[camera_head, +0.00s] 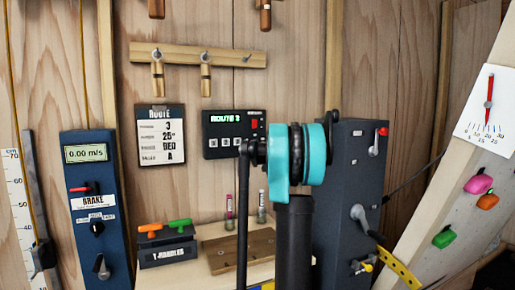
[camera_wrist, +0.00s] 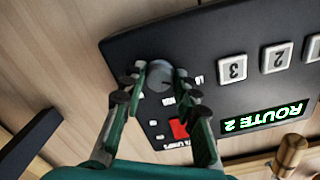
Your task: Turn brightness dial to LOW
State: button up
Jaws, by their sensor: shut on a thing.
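The black control box (camera_wrist: 222,45) shows upside down in the wrist view. It has a green lit display (camera_wrist: 262,117) reading ROUTE 2, pale number buttons (camera_wrist: 232,68) and a red switch (camera_wrist: 179,130). A round grey brightness dial (camera_wrist: 159,76) sits near its end. My gripper (camera_wrist: 158,82) is shut on this dial, with one finger on each side. The fingers partly cover the dial and small markings around it, so its setting cannot be read. In the head view the control box (camera_head: 217,130) is on the wooden wall, and my arm hides the gripper.
A route card (camera_head: 161,135) hangs left of the box, below a peg rail (camera_head: 198,56). A blue brake panel (camera_head: 96,205) stands at left and a dark machine (camera_head: 345,200) at right. A T-handles box (camera_head: 166,247) is below. An angled board with colored holds (camera_head: 444,237) is far right.

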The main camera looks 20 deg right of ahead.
dwell(0.3)
jog(key=o, duration=1.1)
jog(key=shift+o, duration=0.2)
jog(key=s, duration=1.2)
jog(key=shift+d, duration=0.2)
jog(key=s+a+f+n+g+y, duration=0.2)
jog(key=s+a+f+n+g, duration=0.15)
jog(key=s+a+f, duration=0.6)
jog(key=s+a+f+n+g+y, duration=0.2)
jog(key=s+a+f+g, duration=0.25)
jog(key=a+f, duration=0.95)
jog(key=s+a+f+g+h, duration=0.1)
jog(key=s+f+g+h, duration=0.1)
jog(key=s+f, duration=0.8)
jog(key=s+f+g+h, duration=0.2)
jog(key=s+f, duration=0.7)
jog(key=s, duration=0.6)
jog(key=shift+s+a+f+g+h, duration=0.3)
jog(key=shift+s+a+f+g, duration=0.1)
jog(key=shift+g, duration=0.5)
